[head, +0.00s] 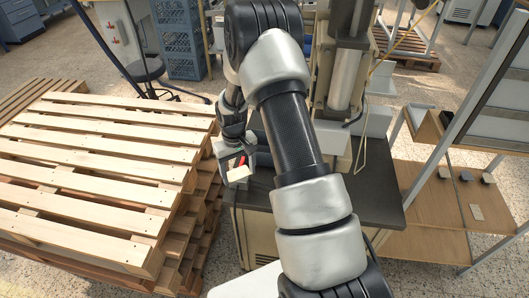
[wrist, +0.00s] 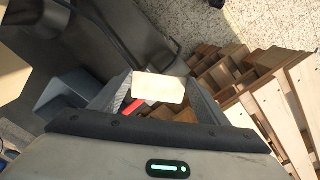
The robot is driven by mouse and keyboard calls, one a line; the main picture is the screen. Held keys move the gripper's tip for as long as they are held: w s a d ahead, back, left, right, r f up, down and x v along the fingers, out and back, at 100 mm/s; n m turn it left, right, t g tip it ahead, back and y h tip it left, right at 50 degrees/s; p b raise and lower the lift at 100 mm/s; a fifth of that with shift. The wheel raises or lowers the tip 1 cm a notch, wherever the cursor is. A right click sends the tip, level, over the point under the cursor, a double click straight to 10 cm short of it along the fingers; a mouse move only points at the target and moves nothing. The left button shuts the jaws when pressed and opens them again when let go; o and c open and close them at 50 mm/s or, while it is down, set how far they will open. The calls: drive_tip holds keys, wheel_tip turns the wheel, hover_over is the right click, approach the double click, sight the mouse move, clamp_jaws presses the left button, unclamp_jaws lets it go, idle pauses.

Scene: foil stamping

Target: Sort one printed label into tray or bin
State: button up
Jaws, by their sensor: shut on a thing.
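My gripper (head: 238,160) is left of my forearm in the head view, near the left edge of the dark worktop (head: 375,195). It is shut on a small pale cream label (head: 239,174). In the wrist view the label (wrist: 158,88) sits flat between the fingertips, its face toward the camera. A red piece (wrist: 133,106) shows just below it; I cannot tell what it is. A grey-blue open container (wrist: 75,90) is left of the fingers in the wrist view. I cannot tell whether it is the tray or the bin. My arm hides part of the worktop.
A stack of wooden pallets (head: 90,170) stands left of the worktop, close to my gripper. A press-like machine (head: 345,75) stands behind my arm. A wooden shelf unit (head: 430,195) with small grey pieces is at right. Blue crates (head: 178,40) stand at the back.

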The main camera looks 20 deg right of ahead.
drive_tip(key=w+d+r+n+b, duration=0.1)
drive_tip(key=w+d+r+b, duration=0.35)
drive_tip(key=w+d, duration=1.1)
drive_tip(key=shift+s+f+b, duration=0.25)
drive_tip(key=shift+f+b, duration=0.6)
drive_tip(key=shift+f, duration=0.4)
drive_tip(key=shift+s+f+b, duration=0.2)
drive_tip(key=shift+f+b, duration=0.6)
drive_tip(key=shift+f, duration=0.45)
drive_tip(key=o, duration=1.1)
drive_tip(key=shift+c, duration=0.2)
drive_tip(key=shift+r, duration=0.1)
wheel_tip(320, 180, up, 7)
drive_tip(key=shift+r+p, duration=0.2)
drive_tip(key=shift+p, duration=0.1)
